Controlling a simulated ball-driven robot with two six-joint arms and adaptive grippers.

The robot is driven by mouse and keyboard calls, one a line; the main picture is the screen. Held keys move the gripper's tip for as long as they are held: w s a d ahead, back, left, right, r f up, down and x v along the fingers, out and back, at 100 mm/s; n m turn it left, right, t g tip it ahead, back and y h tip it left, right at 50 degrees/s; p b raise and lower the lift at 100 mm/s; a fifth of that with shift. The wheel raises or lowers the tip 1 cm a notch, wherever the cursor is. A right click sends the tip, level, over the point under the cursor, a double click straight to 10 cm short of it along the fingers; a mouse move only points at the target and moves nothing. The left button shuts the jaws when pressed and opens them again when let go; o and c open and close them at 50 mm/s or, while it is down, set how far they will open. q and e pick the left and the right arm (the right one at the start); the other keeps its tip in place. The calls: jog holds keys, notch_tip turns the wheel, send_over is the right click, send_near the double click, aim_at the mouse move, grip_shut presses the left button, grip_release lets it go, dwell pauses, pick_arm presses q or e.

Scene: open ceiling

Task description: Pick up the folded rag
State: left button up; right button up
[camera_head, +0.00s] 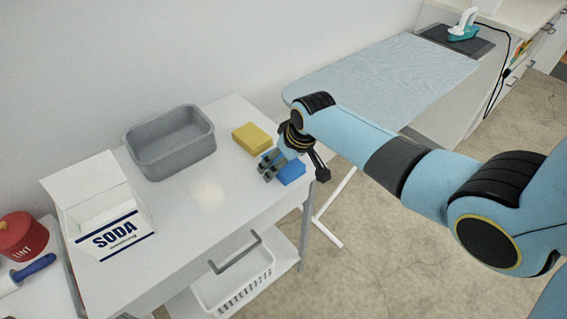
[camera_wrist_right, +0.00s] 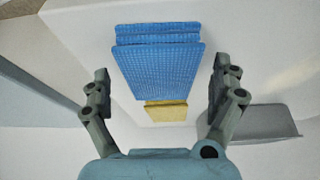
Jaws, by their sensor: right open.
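The folded rag, blue and textured with stacked layers, lies at the right end of the white table; in the head view the rag (camera_head: 291,172) is partly covered by my right gripper (camera_head: 294,168). In the right wrist view the rag (camera_wrist_right: 160,65) sits ahead, between the lines of the two spread fingers of the right gripper (camera_wrist_right: 160,80). The gripper is open and empty, above the rag, with clear gaps on both sides. My left gripper is not in view.
A yellow block (camera_head: 252,138) lies just behind the rag. A grey bin (camera_head: 170,145) and a SODA box (camera_head: 105,225) stand further left on the table (camera_head: 205,225). An ironing board (camera_head: 390,75) stands close behind on the right. A white basket (camera_head: 235,285) is below.

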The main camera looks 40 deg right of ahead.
aim_at(280, 157)
dwell(0.3)
jog(key=c, duration=1.3)
jog(key=shift+o, duration=0.2)
jog(key=shift+r, duration=0.45)
notch_tip(280, 157, up, 3)
jog(key=shift+w+r, duration=0.1)
jog(key=s+d+r, duration=0.1)
jog(key=s+r, duration=0.6)
jog(key=s, duration=0.4)
jog(key=shift+s+d+r+p, duration=0.15)
jog(key=shift+s+d+p, duration=0.1)
jog(key=shift+s+p, duration=0.15)
